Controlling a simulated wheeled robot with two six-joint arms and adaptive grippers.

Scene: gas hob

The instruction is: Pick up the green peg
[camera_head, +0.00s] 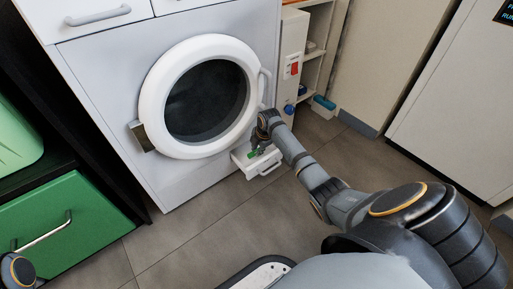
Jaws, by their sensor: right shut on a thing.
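A small green peg (253,154) shows at the lower right of the washing machine, just above a small white open drawer (265,170). My right gripper (259,147) is shut on the green peg, with its arm reaching in from the lower right. The fingers are small and dark here, and they hide part of the peg. I cannot tell whether the peg touches the drawer. My left gripper is out of view; only a piece of my left arm shows at the bottom left corner.
The white washing machine (165,180) with its round door (150,93) stands behind the gripper. A green drawer front (65,215) is at left. A narrow shelf unit (318,60) and a white cabinet (450,105) stand at right. The tiled floor (190,235) in front is clear.

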